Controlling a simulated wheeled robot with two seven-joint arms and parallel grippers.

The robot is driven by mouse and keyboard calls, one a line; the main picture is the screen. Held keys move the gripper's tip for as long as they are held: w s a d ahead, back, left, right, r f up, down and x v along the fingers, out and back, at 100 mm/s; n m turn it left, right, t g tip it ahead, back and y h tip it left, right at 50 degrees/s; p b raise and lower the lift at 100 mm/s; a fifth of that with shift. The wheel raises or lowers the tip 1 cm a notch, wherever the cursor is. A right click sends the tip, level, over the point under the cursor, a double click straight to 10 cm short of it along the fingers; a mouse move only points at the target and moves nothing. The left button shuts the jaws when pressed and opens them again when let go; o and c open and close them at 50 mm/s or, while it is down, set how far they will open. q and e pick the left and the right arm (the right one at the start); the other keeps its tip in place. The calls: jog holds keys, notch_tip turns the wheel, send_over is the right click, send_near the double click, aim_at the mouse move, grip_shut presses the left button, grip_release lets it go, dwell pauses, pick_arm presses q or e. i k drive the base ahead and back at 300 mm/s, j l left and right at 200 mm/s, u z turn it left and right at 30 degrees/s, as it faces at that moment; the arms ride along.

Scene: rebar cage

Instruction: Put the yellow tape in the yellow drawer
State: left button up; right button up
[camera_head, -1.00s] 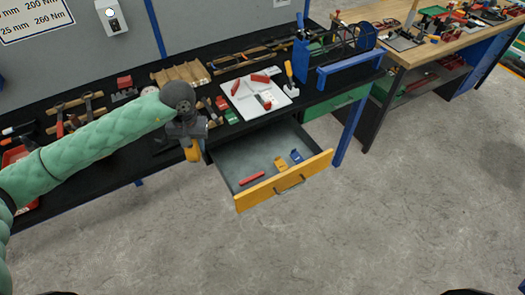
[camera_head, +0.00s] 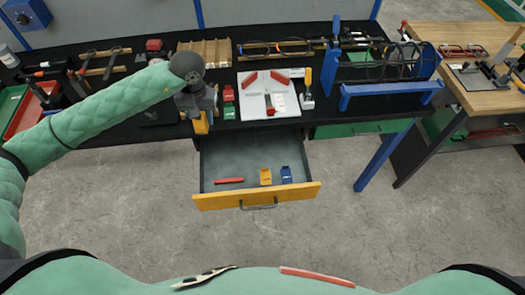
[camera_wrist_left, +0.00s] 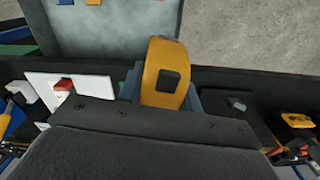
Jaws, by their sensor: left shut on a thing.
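My left gripper (camera_head: 200,116) is shut on the yellow tape (camera_head: 201,126), just in front of the bench edge and beside the drawer's back left corner. In the left wrist view the yellow tape (camera_wrist_left: 164,75) sits between the fingers of my left gripper (camera_wrist_left: 160,88). The yellow drawer (camera_head: 257,197) is pulled open below the bench. It has a grey inside and a yellow front with a dark handle. A red piece (camera_head: 229,181), a small yellow piece (camera_head: 265,177) and a small blue piece (camera_head: 286,175) lie in it. My right gripper is not in view.
The black bench (camera_head: 150,140) holds a white board (camera_head: 268,95) with red parts, a wooden rack (camera_head: 204,53) and a blue stand (camera_head: 390,93). A wooden table (camera_head: 470,68) stands at the right. The floor (camera_head: 370,225) in front is clear.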

aim_at(224, 170)
jog(key=l+u, duration=0.3)
jog(key=l, duration=0.45)
jog(key=l+u, duration=0.3)
jog(key=l, duration=0.5)
jog(key=k+l+u, duration=0.1)
jog(key=l+u, duration=0.15)
jog(key=l, duration=0.5)
jog(key=l+u, duration=0.4)
jog(key=l, duration=0.65)
jog(key=l+u, duration=0.4)
jog(key=l, duration=0.7)
jog(key=k, duration=0.05)
